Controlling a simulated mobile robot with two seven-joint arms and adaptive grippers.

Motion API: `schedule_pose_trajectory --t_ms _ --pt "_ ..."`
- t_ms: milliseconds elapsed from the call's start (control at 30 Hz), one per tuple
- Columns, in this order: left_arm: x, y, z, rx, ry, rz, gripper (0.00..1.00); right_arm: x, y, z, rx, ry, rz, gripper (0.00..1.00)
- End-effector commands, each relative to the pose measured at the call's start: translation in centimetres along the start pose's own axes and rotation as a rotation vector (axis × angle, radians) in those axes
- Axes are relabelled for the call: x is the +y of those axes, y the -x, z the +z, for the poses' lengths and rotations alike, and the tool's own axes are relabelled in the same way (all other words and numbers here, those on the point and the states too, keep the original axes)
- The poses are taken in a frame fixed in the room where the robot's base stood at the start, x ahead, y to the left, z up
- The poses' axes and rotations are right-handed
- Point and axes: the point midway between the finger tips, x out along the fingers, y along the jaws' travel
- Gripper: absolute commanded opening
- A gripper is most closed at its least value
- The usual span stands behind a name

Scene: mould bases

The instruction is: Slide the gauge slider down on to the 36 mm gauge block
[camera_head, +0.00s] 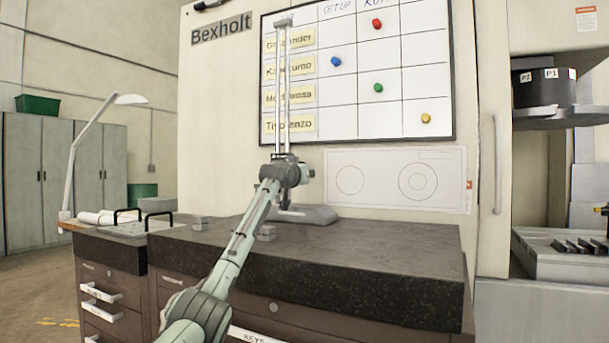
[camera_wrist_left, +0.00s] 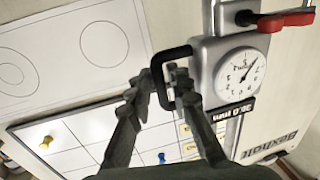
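The height gauge stands on the dark granite plate (camera_head: 380,250), with twin upright rods (camera_head: 285,90) and a grey base (camera_head: 310,215). Its slider (camera_wrist_left: 207,70) has a white dial (camera_wrist_left: 241,76), a partly readable mm label and a black loop handle (camera_wrist_left: 158,82). My left gripper (camera_wrist_left: 163,80) has its fingers on both sides of the handle's bar and looks shut on it. In the head view, my left gripper (camera_head: 290,174) is low on the rods, above the base. My right gripper is out of view.
Red levers (camera_wrist_left: 285,20) stick out beside the dial. A whiteboard (camera_head: 355,70) and a drawing sheet (camera_head: 398,181) are on the panel behind. A plate with two black handles (camera_head: 130,228) lies left. The granite's right side is clear.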

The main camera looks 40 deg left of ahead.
Motion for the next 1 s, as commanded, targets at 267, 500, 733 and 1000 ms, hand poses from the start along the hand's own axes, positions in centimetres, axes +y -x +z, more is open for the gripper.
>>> schedule_pose_trajectory --t_ms 267,500,733,1000 --pt "-0.1 0.5 -0.1 0.003 0.001 -0.001 0.19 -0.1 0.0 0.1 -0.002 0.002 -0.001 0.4" --pt "-0.1 3.9 0.0 0.003 -0.005 -0.001 0.19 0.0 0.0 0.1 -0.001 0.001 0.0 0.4" --pt "0.0 8.5 0.0 0.002 -0.003 0.0 0.19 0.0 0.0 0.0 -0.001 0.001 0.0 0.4" --pt "0.0 11.7 0.0 0.001 -0.001 0.0 0.19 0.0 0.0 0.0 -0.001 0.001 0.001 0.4"
